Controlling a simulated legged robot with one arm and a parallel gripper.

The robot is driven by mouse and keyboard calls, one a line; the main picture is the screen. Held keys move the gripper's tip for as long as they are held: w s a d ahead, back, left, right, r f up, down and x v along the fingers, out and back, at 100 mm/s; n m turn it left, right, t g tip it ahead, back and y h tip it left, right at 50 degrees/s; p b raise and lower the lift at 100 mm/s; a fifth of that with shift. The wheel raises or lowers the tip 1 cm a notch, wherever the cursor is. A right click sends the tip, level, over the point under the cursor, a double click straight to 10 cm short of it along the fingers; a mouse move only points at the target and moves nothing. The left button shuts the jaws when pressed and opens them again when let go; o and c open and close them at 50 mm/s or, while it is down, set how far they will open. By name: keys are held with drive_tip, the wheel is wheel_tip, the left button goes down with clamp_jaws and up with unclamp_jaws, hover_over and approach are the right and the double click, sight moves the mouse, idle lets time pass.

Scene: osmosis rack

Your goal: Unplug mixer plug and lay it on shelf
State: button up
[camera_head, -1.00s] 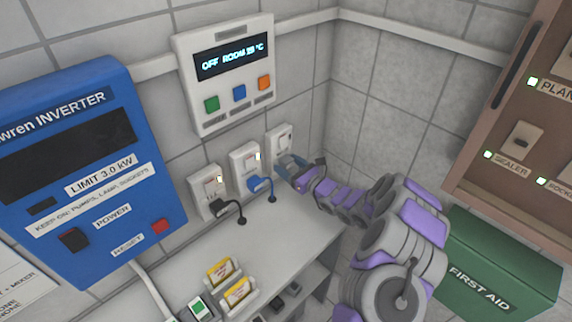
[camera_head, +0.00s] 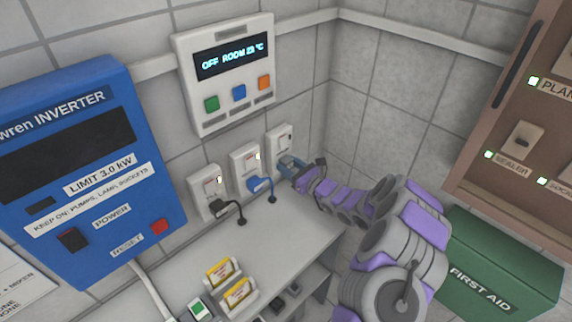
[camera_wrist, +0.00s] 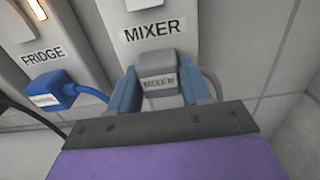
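The grey mixer plug (camera_wrist: 158,82), labelled MIXER, is at the lower part of the white MIXER socket (camera_wrist: 150,22) in the wrist view. Its prongs are hidden, so how deeply it is seated does not show. My gripper (camera_wrist: 161,88) has one blue finger on each side of the plug. The fingers look very close to its sides, but contact is unclear. In the head view my gripper (camera_head: 291,166) is at the rightmost wall socket (camera_head: 280,139) and covers the plug. The white shelf (camera_head: 245,249) lies below the sockets.
The blue fridge plug (camera_wrist: 54,90) sits left of my gripper, with its blue cable close by. A black plug (camera_head: 217,206) is in the leftmost socket. Yellow-labelled packs (camera_head: 237,293) stand at the shelf's front. The shelf's middle and right are clear.

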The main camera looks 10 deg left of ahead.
sight(290, 166)
clamp_jaws()
drive_tip(key=shift+p+v, duration=0.9)
drive_tip(key=shift+v, duration=2.1)
